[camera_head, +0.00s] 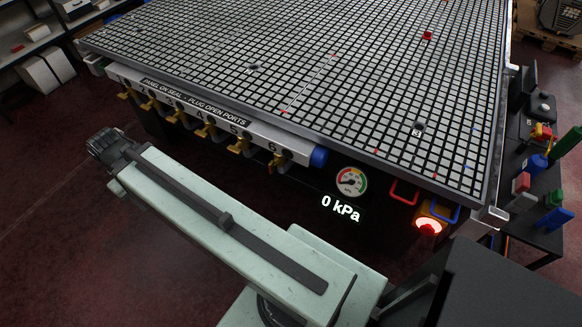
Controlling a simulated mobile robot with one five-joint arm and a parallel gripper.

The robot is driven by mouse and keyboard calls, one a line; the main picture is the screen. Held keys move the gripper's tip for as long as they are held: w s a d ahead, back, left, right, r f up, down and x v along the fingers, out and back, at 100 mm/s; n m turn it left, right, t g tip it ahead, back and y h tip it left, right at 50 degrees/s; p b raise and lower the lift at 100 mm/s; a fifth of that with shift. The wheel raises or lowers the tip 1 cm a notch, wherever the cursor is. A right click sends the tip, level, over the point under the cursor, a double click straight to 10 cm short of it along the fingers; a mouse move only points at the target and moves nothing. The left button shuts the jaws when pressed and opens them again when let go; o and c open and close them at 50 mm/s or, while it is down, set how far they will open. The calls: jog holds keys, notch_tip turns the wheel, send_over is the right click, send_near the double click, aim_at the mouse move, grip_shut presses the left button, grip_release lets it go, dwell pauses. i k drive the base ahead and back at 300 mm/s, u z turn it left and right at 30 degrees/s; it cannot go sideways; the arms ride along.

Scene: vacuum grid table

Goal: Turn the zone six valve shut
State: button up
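My arm reaches leftward across the floor in front of the table. Its dark end, where my gripper (106,146) appears to be, is at the left, well away from the zone six valve and apart from the valve row. I cannot make out its fingers. The gauge (351,181) right of the valve has a display reading 0 kPa (340,208).
Similar yellow valves, including the zone five valve (238,146), line the rail to the left. The floor (60,220) at left is clear.

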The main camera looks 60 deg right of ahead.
aim_at(272, 166)
jog(key=z, duration=1.2)
jog(key=k, duration=1.7)
jog(key=u, duration=0.95)
jog(key=i, duration=1)
jog(key=z, duration=0.1)
